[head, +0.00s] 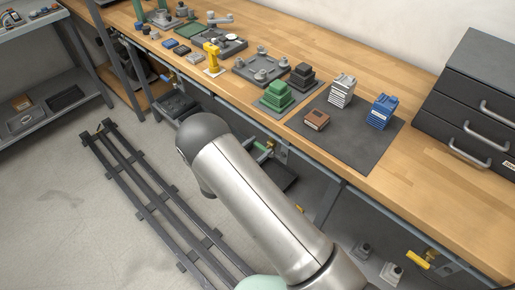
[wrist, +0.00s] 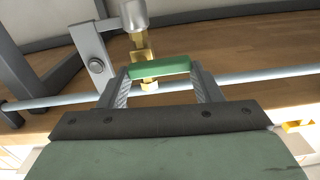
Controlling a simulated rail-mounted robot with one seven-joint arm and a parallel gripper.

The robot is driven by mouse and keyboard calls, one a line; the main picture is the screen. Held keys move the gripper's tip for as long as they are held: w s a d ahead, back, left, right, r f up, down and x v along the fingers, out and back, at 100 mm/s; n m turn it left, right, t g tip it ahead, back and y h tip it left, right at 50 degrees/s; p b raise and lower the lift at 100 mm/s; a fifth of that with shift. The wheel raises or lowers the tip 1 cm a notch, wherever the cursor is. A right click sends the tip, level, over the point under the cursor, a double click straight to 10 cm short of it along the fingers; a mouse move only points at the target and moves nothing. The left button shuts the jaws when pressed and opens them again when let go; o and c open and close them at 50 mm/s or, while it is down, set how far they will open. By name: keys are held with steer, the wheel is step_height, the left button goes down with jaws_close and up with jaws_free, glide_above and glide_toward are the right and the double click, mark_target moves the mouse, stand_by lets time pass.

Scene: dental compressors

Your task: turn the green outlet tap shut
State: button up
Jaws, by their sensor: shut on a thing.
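The green outlet tap (wrist: 160,69) shows in the wrist view as a green lever on a brass valve body (wrist: 142,45). The lever lies crosswise, roughly level in the picture. My gripper (wrist: 161,77) is shut on the lever, with a grey finger at each end of it. The valve sits at a pale horizontal pipe (wrist: 260,74), below a grey cylindrical fitting (wrist: 134,14). In the head view my arm hides most of my gripper and the tap, under the front edge of the bench.
The wooden bench (head: 420,170) carries several blocks, a yellow part (head: 212,55) and a dark drawer cabinet (head: 470,105). Another yellow-handled valve (head: 417,260) is below the bench at right. Dark floor rails (head: 150,195) run at left. A grey bracket (wrist: 93,55) stands close beside the tap.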

steer(key=shift+f+n, duration=0.15)
steer(key=shift+n, duration=0.35)
steer(key=shift+c, duration=0.2)
steer(key=o, duration=1)
steer(key=shift+a, duration=0.1)
steer(key=b+v, duration=0.2)
steer(key=v, duration=1.5)
steer(key=shift+s+b, duration=0.25)
steer(key=shift+b, duration=0.1)
steer(key=shift+a, duration=0.1)
